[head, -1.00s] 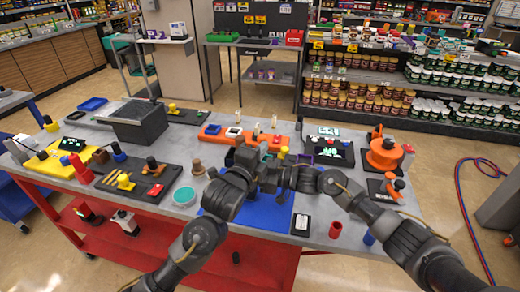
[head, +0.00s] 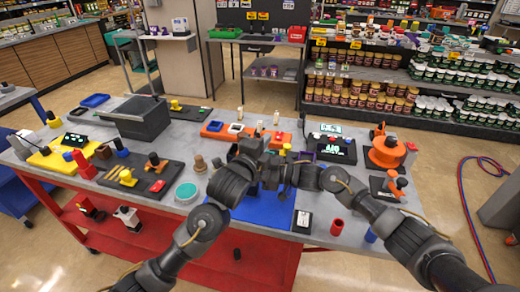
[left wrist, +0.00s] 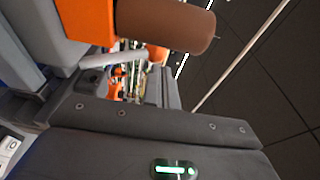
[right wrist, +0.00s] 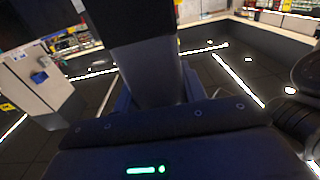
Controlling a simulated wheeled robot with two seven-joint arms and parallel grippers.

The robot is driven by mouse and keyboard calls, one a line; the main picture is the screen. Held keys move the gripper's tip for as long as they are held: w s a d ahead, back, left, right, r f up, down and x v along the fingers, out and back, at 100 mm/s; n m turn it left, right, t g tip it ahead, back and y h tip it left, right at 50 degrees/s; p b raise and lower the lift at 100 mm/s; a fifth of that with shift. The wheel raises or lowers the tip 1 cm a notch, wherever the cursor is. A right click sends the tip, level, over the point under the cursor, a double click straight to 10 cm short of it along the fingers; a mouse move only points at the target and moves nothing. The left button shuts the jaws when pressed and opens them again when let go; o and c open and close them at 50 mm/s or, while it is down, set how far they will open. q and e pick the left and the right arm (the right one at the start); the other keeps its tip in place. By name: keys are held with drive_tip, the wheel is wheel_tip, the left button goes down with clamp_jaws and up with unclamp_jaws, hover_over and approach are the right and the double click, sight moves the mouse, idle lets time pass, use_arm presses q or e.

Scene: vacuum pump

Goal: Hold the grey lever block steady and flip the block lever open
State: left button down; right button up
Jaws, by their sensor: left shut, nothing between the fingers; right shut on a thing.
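The grey lever block (right wrist: 150,75) stands up between the fingers of my right gripper in the right wrist view. In the head view it is mostly hidden behind the grippers, above the blue mat (head: 272,212). My right gripper (head: 284,174) is shut on it from the right. My left gripper (head: 254,150) is shut and empty, close above and left of the right one. In the left wrist view a brown cylinder (left wrist: 165,25) joined to an orange piece (left wrist: 85,22) is very near, probably the lever's handle. I cannot tell whether the left fingers touch it.
A teal round dish (head: 186,193) and a black tool board (head: 140,178) are to the left.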

use_arm(q)
drive_tip(key=s+a+r, duration=0.1)
drive_tip(key=s, duration=0.5)
drive_tip(key=s+a+r, duration=0.2)
drive_tip(key=s, duration=0.4)
drive_tip(key=shift+a, duration=0.3)
use_arm(e)
drive_tip(key=shift+s, duration=0.1)
drive_tip(key=o, duration=1.2)
drive_tip(key=shift+o, duration=0.2)
